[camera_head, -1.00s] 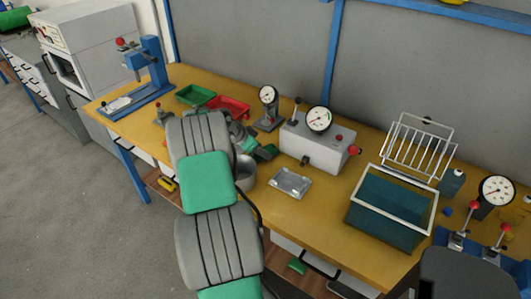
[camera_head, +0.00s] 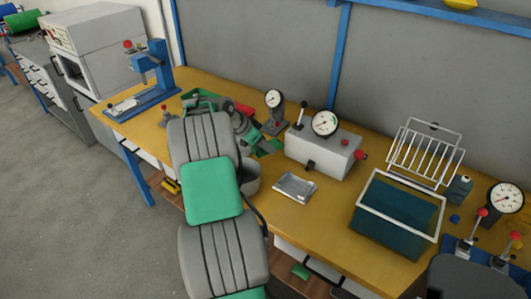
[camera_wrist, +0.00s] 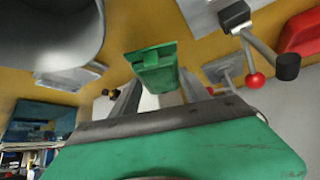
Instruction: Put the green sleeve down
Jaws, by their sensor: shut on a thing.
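The green sleeve (camera_wrist: 152,68) is in the wrist view, between the two fingers of my gripper (camera_wrist: 158,92). The gripper is shut on it. In the head view my gripper (camera_head: 254,138) is over the yellow bench, in front of the dial gauge stand, and the green sleeve (camera_head: 268,148) shows small at its end. My own arm hides part of the gripper. Whether the sleeve touches the bench I cannot tell.
A green tray (camera_head: 192,101) and a red tray (camera_head: 243,108) lie behind my arm. A grey bin (camera_head: 248,180) is beside it. A metal tray (camera_head: 295,187), a white gauge box (camera_head: 322,153) and a water tank (camera_head: 395,215) stand to the right.

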